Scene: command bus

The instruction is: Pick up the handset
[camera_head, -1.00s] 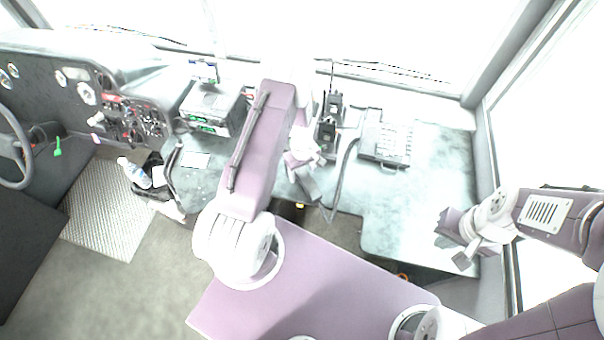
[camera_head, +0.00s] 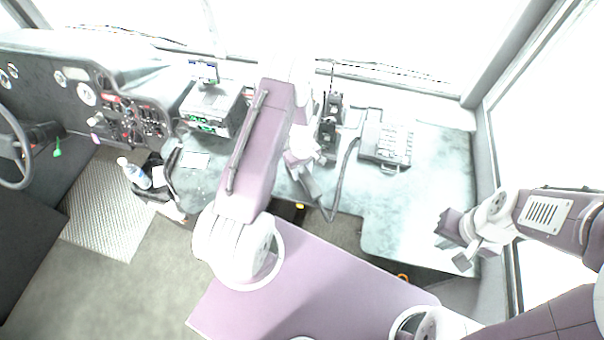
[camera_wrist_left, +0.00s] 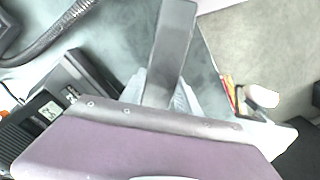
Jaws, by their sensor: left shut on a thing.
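The desk phone (camera_head: 398,146) sits on the pale counter, and a dark cord (camera_head: 340,185) curves from its left side down to the counter's front edge. My left gripper (camera_head: 312,192) is near the lower end of that cord, left of the phone. My right gripper (camera_head: 452,243) is open and empty over the counter's right part.
Black handheld radios (camera_head: 328,132) stand left of the phone, close to my left gripper; one also shows in the left wrist view (camera_wrist_left: 40,125). A radio unit (camera_head: 212,108) stands further left. A bottle (camera_head: 135,173) is at the lower left. The counter's right part is clear.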

